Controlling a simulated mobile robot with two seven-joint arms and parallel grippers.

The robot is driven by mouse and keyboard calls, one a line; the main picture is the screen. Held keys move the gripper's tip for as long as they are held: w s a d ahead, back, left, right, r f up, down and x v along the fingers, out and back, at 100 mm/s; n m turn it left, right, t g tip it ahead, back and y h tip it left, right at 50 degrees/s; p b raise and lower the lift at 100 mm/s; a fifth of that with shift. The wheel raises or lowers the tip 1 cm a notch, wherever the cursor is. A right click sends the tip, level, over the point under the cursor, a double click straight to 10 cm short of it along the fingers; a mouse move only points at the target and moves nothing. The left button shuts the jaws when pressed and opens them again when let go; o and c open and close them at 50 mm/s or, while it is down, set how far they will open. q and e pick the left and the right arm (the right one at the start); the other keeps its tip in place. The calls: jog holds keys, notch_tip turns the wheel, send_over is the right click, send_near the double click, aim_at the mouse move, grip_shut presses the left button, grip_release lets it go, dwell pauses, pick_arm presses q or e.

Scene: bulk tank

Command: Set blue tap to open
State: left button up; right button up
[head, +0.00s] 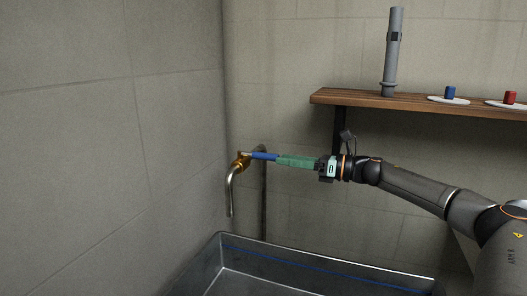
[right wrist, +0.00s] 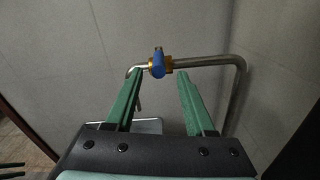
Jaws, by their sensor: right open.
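The blue tap handle (head: 264,156) sits on a brass valve body (head: 240,161) on a metal pipe near the wall corner. The handle points right in the head view, toward my right gripper (head: 281,160). A curved spout (head: 229,195) hangs down from the valve. In the right wrist view the blue handle (right wrist: 158,62) shows between and just beyond the two green fingertips of my right gripper (right wrist: 161,76). That gripper is open, with a gap to either side of the handle; I see no grip on it.
A metal tank (head: 300,262) with a blue line inside stands below the spout. A wooden shelf (head: 420,104) above my right arm holds a grey tube (head: 392,50) and a blue (head: 450,92) and a red (head: 510,97) piece on white discs. A wall stands close left of the tap.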

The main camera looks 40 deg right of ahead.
aim_at(263, 156)
jog(key=shift+w+a+r+p, duration=0.2)
jog(key=shift+w+a+p, duration=0.1)
jog(key=shift+w+p, duration=0.2)
jog(key=shift+w+a+r+p, duration=0.15)
jog(key=shift+w+a+p, duration=0.15)
jog(key=shift+w+p, duration=0.15)
jog(key=shift+p+x, duration=0.55)
jog(key=shift+x, duration=0.65)
jog(key=shift+w+a+f, duration=0.15)
jog(key=shift+w+a, duration=0.15)
jog(key=shift+w, duration=0.35)
jog(key=shift+w+a+f+p, duration=0.1)
jog(key=shift+w+a+p, duration=0.3)
jog(key=shift+w, duration=0.15)
jog(key=shift+d, duration=0.1)
grip_shut()
